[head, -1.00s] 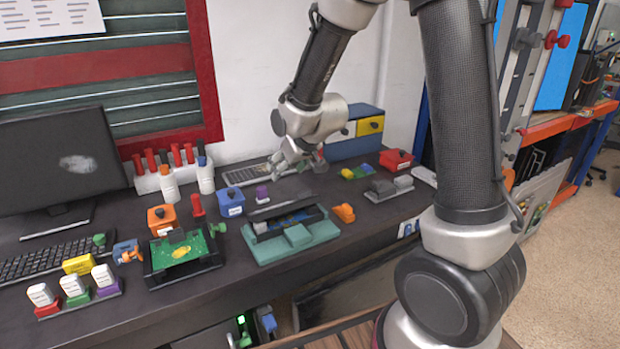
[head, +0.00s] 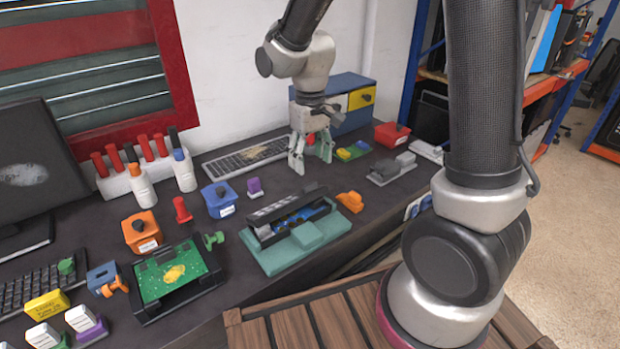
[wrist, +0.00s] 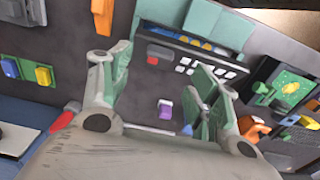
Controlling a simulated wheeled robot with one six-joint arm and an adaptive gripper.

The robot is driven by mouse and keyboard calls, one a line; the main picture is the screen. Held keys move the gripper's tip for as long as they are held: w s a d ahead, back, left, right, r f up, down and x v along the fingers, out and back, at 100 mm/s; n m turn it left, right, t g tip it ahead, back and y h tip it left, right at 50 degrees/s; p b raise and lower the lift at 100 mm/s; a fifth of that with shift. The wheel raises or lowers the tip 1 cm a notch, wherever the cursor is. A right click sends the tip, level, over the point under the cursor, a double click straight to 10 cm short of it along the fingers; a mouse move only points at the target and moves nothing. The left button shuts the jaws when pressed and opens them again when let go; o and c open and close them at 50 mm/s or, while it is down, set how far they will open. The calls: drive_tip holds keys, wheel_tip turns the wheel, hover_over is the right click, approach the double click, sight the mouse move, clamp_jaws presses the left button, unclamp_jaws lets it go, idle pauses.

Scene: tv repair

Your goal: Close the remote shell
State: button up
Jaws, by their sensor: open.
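The remote shell (head: 288,207) sits in a teal holder (head: 310,237) on the dark bench. Its dark upper half stands tilted open along the back edge, and a blue board shows in the lower half. In the wrist view the shell's upper half (wrist: 190,62) shows white buttons and a red one, with the teal holder (wrist: 200,18) beyond. My gripper (head: 311,160) points down over the bench behind the shell, apart from it. Its fingers are spread and empty, and they also show in the wrist view (wrist: 160,65).
A purple-topped piece (head: 254,187) and a blue box (head: 219,199) stand left of the shell. An orange piece (head: 350,201) lies right of it. A keyboard (head: 250,157) and a blue cabinet (head: 345,97) are behind. A green circuit board (head: 175,272) lies at front left.

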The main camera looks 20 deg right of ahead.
sight(287, 200)
wheel_tip(287, 200, down, 7)
drive_tip(key=shift+f, duration=0.2)
clamp_jaws()
idle(0.4)
